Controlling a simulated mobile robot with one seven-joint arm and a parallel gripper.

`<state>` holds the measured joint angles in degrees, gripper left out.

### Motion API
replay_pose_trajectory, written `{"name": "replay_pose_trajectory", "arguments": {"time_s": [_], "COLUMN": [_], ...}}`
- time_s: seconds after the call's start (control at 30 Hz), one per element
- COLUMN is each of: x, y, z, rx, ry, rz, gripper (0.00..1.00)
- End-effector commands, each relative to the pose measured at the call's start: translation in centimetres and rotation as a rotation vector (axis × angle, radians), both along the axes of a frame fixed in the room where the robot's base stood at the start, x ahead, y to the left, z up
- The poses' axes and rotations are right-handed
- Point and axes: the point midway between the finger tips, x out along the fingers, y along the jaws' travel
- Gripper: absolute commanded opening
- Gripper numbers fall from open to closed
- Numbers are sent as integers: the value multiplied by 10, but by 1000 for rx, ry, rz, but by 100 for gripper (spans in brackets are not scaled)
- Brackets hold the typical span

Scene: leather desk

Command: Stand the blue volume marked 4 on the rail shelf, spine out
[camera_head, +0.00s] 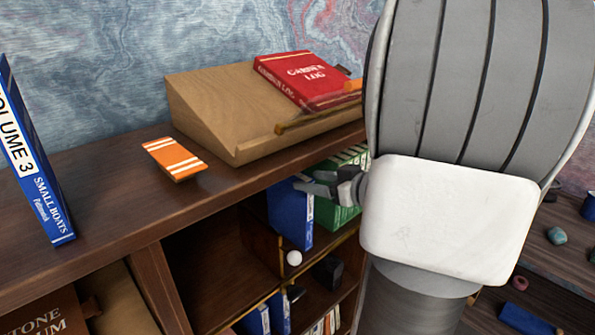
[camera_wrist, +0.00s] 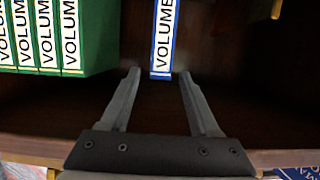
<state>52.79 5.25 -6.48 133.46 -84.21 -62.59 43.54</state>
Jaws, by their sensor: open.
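A blue volume (camera_head: 290,214) with a white spine label stands in a shelf compartment below the desk top, beside green volumes. In the wrist view a blue spine (camera_wrist: 163,40) reads "VOLUME"; its number is out of the picture. My gripper (camera_head: 328,186) is at the front of that compartment. In the wrist view its open fingers (camera_wrist: 159,74) are empty, one to each side of the spine's near end; whether they reach alongside it I cannot tell. Another blue volume (camera_head: 35,165), marked 3, "Small Boats", stands on the top at left. Brass rails (camera_head: 335,241) edge the shelves.
Green volumes (camera_wrist: 42,38) stand close on the left in the wrist view. A white ball (camera_head: 294,258) is at the compartment's front. A wooden slope (camera_head: 215,105) bearing a red book (camera_head: 303,78) and an orange striped block (camera_head: 175,158) are on top. More blue books (camera_head: 258,321) stand below.

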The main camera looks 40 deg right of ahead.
Motion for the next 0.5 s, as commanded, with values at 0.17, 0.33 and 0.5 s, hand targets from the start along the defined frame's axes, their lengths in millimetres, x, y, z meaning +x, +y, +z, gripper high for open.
{"name": "replay_pose_trajectory", "arguments": {"time_s": [0.17,0.33,0.5], "x": [-24,-33,-33], "y": [-4,-4,-4], "z": [9,10,10], "rx": [-1,-1,-1], "ry": [-1,0,0], "rz": [-1,1,1], "gripper": [62,62,62]}}
